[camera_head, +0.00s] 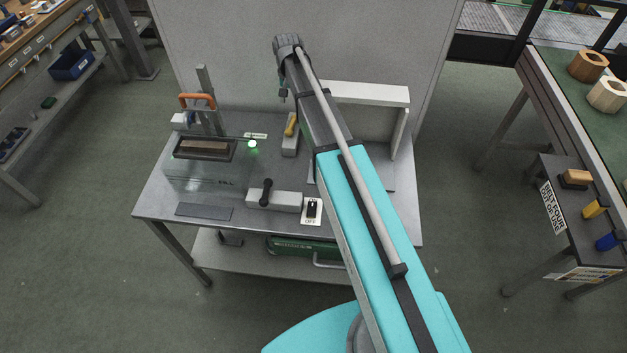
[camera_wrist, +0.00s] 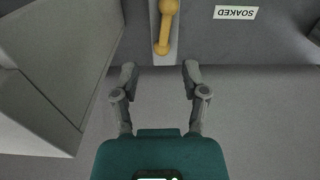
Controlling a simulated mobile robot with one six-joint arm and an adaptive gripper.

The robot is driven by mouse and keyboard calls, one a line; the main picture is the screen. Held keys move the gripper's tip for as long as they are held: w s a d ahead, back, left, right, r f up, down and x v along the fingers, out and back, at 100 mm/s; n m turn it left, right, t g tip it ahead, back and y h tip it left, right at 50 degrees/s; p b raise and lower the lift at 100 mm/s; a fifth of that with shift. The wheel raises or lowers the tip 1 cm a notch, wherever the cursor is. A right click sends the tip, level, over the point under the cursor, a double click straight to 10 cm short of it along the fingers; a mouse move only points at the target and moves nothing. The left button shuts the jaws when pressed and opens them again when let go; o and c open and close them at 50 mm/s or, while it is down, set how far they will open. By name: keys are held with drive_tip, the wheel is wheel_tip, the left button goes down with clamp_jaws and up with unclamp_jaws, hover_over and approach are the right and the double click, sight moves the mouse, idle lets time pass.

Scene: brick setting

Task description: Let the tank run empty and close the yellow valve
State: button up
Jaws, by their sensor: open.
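The yellow valve (camera_head: 291,125) has its handle on a grey block at the back of the bench. Its handle also shows at the top of the wrist view (camera_wrist: 168,14), beyond my fingertips. The clear tank (camera_head: 205,182) stands at the bench's left; I cannot tell its water level. A dark-framed tray with a brown piece (camera_head: 205,147) sits at its top. My gripper (camera_wrist: 160,76) is open and empty, apart from the yellow handle. In the head view, it hangs below my arm's end, mostly hidden.
A lamp (camera_head: 252,144) glows green beside the tank. A black-handled lever (camera_head: 267,190) and a switch marked OFF (camera_head: 312,210) are at the bench's front. An orange handle (camera_head: 197,101) is at back left. A white panel (camera_head: 368,94) stands right, partly behind my arm. A SOAKED label (camera_wrist: 235,13) lies near the valve.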

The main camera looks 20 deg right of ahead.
drive_tip(key=s+f+n+b, duration=0.2)
drive_tip(key=s+f+b, duration=0.2)
drive_tip(key=s, duration=1)
drive_tip(key=s+f+n+b, duration=0.2)
drive_tip(key=s+f+b, duration=0.3)
drive_tip(key=s, duration=0.8)
drive_tip(key=shift+s+a+f, duration=0.15)
drive_tip(key=shift+s+f, duration=0.1)
drive_tip(key=shift+s, duration=0.15)
drive_tip(key=shift+s, duration=0.1)
drive_tip(key=shift+s, duration=0.1)
idle(1.0)
drive_tip(key=w+r+m+p, duration=0.2)
drive_tip(key=w+r+p, duration=0.1)
drive_tip(key=w, duration=0.7)
drive_tip(key=w+r+m+p, duration=0.2)
drive_tip(key=w+r+p, duration=0.2)
drive_tip(key=w, duration=0.6)
drive_tip(key=w+r+m+p, duration=0.2)
drive_tip(key=w+r+p, duration=0.1)
drive_tip(key=w, duration=0.7)
drive_tip(key=shift+w+d+r, duration=0.15)
drive_tip(key=shift+d+r, duration=0.05)
drive_tip(key=shift+r, duration=0.05)
drive_tip(key=shift+f, duration=0.15)
